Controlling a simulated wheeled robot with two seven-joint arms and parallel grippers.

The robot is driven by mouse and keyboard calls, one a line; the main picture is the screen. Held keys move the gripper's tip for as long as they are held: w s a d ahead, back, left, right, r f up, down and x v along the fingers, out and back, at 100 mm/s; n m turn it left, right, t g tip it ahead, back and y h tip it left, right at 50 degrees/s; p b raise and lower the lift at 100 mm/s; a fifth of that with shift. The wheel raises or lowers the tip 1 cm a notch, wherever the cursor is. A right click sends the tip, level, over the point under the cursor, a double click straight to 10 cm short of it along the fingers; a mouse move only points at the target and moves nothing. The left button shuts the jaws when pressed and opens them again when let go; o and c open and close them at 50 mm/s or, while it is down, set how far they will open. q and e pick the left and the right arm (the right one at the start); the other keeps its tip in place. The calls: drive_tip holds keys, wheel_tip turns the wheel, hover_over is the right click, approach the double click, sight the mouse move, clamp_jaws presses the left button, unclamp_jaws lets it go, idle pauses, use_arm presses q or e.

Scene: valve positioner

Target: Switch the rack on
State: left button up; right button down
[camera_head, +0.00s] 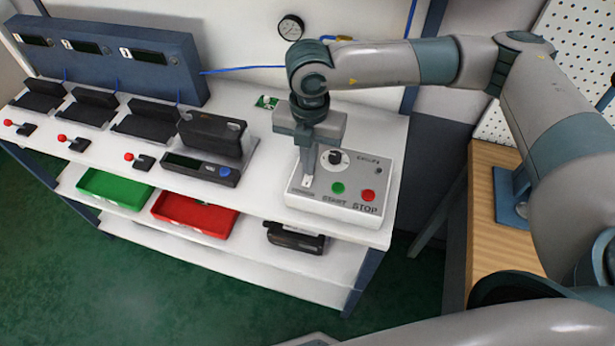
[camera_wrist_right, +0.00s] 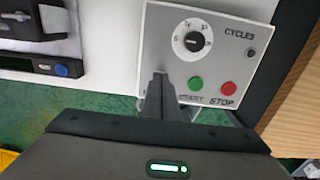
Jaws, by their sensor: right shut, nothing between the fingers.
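The control box (camera_head: 375,178) is a light grey panel on the right end of the white bench. It carries a black CYCLES dial (camera_head: 335,157), a green START button (camera_head: 338,188) and a red STOP button (camera_head: 368,195). It also shows in the wrist view (camera_wrist_right: 165,25), with the dial (camera_wrist_right: 193,41), green button (camera_wrist_right: 195,83) and red button (camera_wrist_right: 229,88). My right gripper (camera_head: 309,174) points down at the box's left part, left of the dial, fingers shut and empty. Its fingertips (camera_wrist_right: 158,78) hide the panel beneath; contact cannot be told. My left gripper is not in view.
A black device (camera_head: 212,135) stands in a dock left of the box. Further left are several docks with red-knobbed levers and a blue display unit (camera_head: 165,65). Green (camera_head: 110,190) and red (camera_head: 190,213) trays sit on the lower shelf. A wooden table (camera_head: 490,225) stands right.

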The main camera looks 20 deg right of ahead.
idle(0.3)
drive_tip(key=shift+f+b, duration=0.8)
idle(0.6)
drive_tip(key=shift+r, duration=0.15)
wheel_tip(320, 180, up, 7)
drive_tip(key=p, duration=0.2)
idle(0.8)
idle(0.6)
